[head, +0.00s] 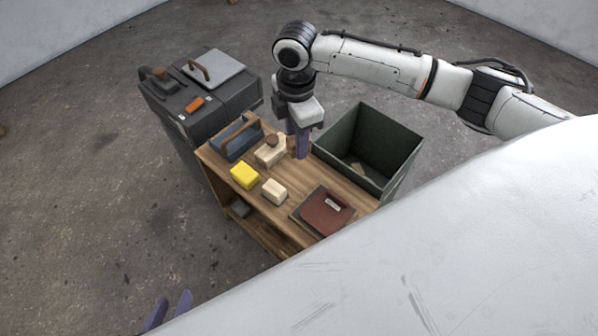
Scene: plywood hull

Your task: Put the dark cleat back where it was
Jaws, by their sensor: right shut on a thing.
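My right gripper (301,150) points down over the back of the wooden bench, between a pale block and a dark green bin. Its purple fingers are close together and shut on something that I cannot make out. I cannot pick out the dark cleat for certain. A small brown piece (272,140) sits on the pale block (268,155), just left of the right fingers. My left gripper (169,312) is low at the bottom left, away from the bench. Its two purple fingers stand apart, with nothing visible between them.
On the bench (314,180) are a blue tote with a brown handle (228,145), a yellow block (244,176), a small cream block (274,191) and a dark red case (322,218). The green bin (400,165) stands at right, a grey cabinet (180,105) behind left.

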